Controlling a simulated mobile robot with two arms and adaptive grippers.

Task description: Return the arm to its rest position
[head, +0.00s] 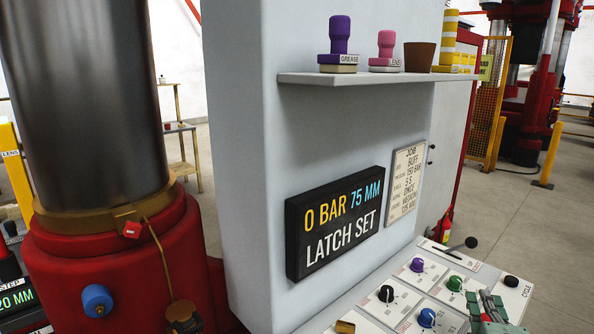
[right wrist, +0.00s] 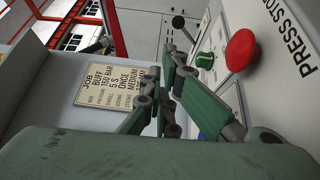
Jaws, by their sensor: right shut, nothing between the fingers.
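My right gripper (head: 487,302) shows at the lower right of the head view, over the sloped control panel (head: 345,312). Its green fingers are shut with nothing between them; they also show in the right wrist view (right wrist: 172,82). In the wrist view the fingers are near a green knob (right wrist: 205,59) and a red press stop button (right wrist: 241,50); I cannot tell whether they touch anything. My left gripper is not in view.
The panel also bears a purple knob (head: 417,265), a blue knob (head: 427,317) and a black lever (head: 467,243). Above are a display (head: 335,222) reading 0 BAR 75 MM LATCH SET, a job card (head: 406,182) and a shelf (head: 375,79) with stamps. The red press (head: 110,265) stands left.

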